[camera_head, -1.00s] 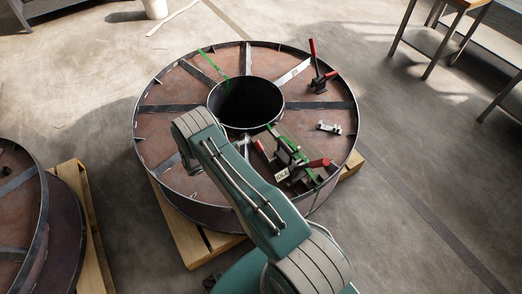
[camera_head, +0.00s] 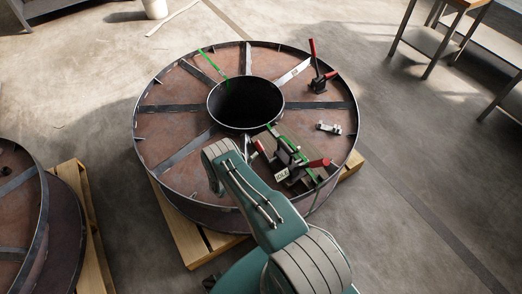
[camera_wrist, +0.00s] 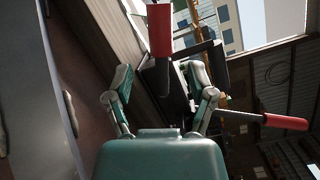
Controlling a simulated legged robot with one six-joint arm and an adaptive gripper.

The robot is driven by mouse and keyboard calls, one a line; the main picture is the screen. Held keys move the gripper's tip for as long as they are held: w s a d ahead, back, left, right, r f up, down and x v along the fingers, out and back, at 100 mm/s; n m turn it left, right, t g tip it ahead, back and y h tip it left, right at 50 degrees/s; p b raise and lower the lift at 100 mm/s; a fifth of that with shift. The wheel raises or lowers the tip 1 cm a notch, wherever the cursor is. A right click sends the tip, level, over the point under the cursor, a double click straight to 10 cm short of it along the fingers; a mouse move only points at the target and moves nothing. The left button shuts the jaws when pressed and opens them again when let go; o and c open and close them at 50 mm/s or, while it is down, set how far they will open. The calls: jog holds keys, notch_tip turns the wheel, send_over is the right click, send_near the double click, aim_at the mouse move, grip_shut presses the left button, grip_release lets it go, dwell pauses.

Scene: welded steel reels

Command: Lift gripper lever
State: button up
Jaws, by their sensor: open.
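A toggle clamp (camera_head: 287,156) with red-gripped levers is fixed on the near right of the steel reel. One red grip (camera_head: 318,163) points right and another (camera_head: 260,147) is at its left. In the wrist view a red grip (camera_wrist: 159,28) hangs at the top, with its dark lever running down toward the gap between my fingers. A second red grip (camera_wrist: 286,122) lies outside, to the right. My gripper (camera_wrist: 158,78) is open, its two green fingers apart on either side of the dark clamp parts. I cannot tell whether they touch. In the head view my arm hides the gripper.
The steel reel (camera_head: 172,123) rests on a wooden pallet (camera_head: 188,235). Another clamp (camera_head: 319,80) with an upright red handle stands at its far right, and a small metal fitting (camera_head: 329,128) lies nearer. Another reel (camera_head: 20,240) is at left.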

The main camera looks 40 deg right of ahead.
aim_at(261, 150)
jog(key=x, duration=0.5)
jog(key=shift+d, duration=0.2)
